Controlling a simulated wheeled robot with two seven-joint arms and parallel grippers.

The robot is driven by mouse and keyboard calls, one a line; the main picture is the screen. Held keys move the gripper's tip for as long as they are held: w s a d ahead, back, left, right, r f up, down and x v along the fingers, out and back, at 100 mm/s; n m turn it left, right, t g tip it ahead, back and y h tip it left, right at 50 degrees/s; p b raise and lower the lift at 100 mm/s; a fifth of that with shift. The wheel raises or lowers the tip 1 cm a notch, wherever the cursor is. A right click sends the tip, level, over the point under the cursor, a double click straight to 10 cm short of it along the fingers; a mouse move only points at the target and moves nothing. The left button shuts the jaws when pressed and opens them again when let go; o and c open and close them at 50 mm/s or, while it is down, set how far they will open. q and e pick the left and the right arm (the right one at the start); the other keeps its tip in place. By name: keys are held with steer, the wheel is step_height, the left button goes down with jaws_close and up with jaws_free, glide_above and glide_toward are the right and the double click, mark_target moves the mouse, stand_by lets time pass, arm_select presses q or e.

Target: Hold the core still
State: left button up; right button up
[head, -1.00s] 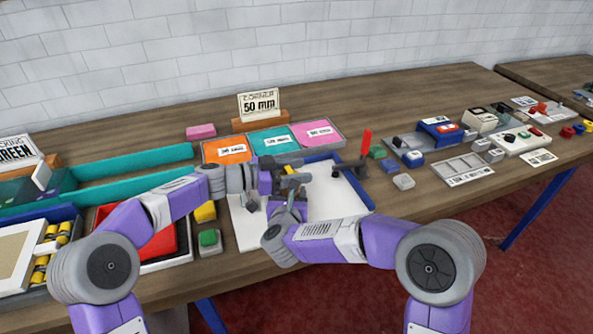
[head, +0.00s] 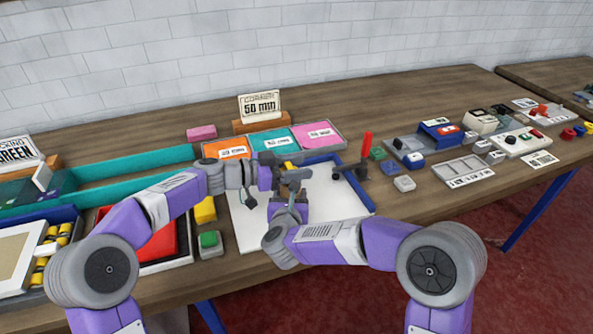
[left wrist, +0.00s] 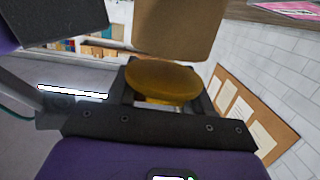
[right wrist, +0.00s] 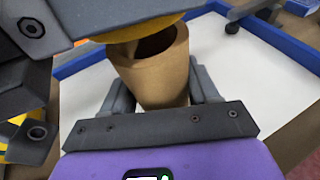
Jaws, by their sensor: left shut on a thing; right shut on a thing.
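The core is a short brown cardboard tube (right wrist: 153,78) with a dark open mouth in the right wrist view. My right gripper (head: 292,193) is shut on it, a finger on each side, above the white board. My left gripper (head: 278,176) is shut on a round yellow disc (left wrist: 163,79). The disc also shows close to the tube's mouth in the right wrist view (right wrist: 150,27). It covers part of the mouth from this angle; I cannot tell if they touch. The tube also shows in the left wrist view (left wrist: 178,25). In the head view my grippers mostly hide the tube.
A red tray (head: 163,243), a yellow block (head: 205,210) and a green button (head: 209,240) lie to the left.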

arm_select(q)
steer(key=shift+r, duration=3.55)
arm_select(e)
steer(key=o, duration=1.4)
steer(key=shift+c, duration=0.2)
